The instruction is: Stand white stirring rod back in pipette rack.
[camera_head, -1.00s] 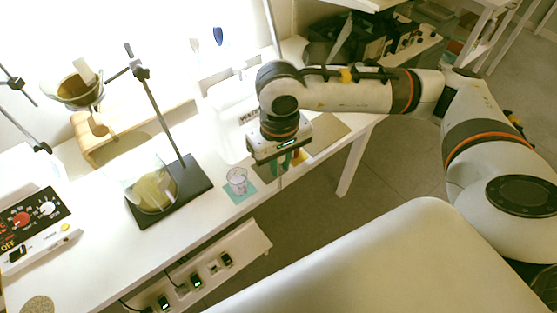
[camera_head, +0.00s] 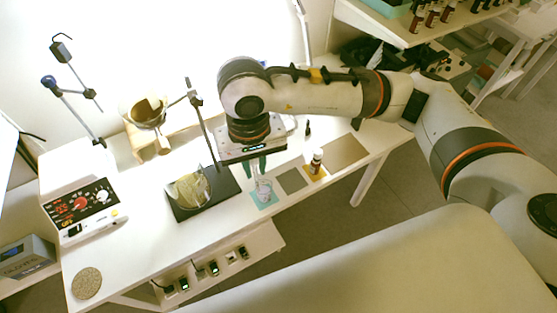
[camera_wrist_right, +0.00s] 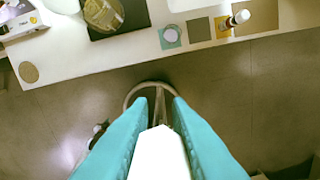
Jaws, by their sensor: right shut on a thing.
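My right gripper (camera_head: 255,168) shows in the head view with its teal fingers pointing down, in line with the small clear beaker (camera_head: 263,190). In the right wrist view, my right gripper (camera_wrist_right: 160,105) has a white thing between its fingers, likely the white stirring rod (camera_wrist_right: 160,155). Its lower end is hard to make out. A pale ring (camera_wrist_right: 134,91) with a thin shaft shows past the fingertips; I cannot tell what it is. In that view the beaker (camera_wrist_right: 171,36) stands apart from the fingers. I cannot make out the pipette rack. My left gripper is out of view.
The beaker stands on a teal mat (camera_head: 274,201). Nearby are a brown bottle (camera_head: 316,163), a grey square (camera_head: 292,181), a dark stand base (camera_head: 225,190) and a white control box (camera_head: 85,205). A bowl (camera_head: 148,111) is at the back. The front table edge borders open floor.

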